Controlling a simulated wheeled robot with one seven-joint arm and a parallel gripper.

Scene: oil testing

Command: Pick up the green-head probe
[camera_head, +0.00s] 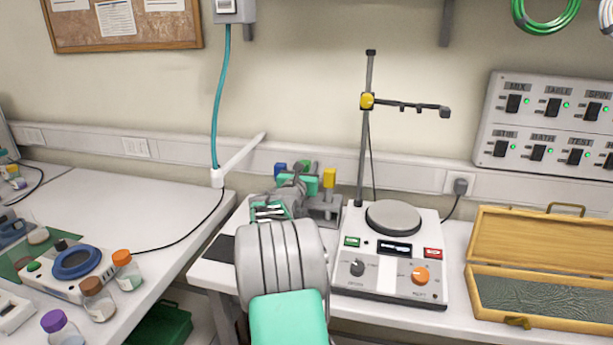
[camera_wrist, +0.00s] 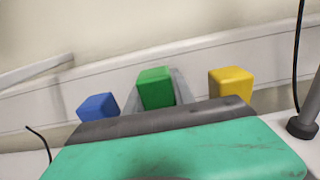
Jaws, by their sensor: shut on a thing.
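The green-head probe (camera_wrist: 156,88) shows its green block head in the wrist view, between the blue-head probe (camera_wrist: 98,107) and the yellow-head probe (camera_wrist: 231,83). In the head view, the green head (camera_head: 304,165) is partly covered by my gripper (camera_head: 309,184). My gripper is at the probes, shut on the green-head probe. The fingertips and the probe's shaft are hidden by the teal gripper body, so I cannot tell whether the probe is clear of its grey holder (camera_head: 327,211).
A hotplate stirrer (camera_head: 393,270) with a clamp stand (camera_head: 365,130) stands just right of the probes. An open wooden case (camera_head: 530,240) lies further right. The left bench holds a blue-ringed device (camera_head: 76,262) and capped bottles (camera_head: 127,272). The wall is close behind.

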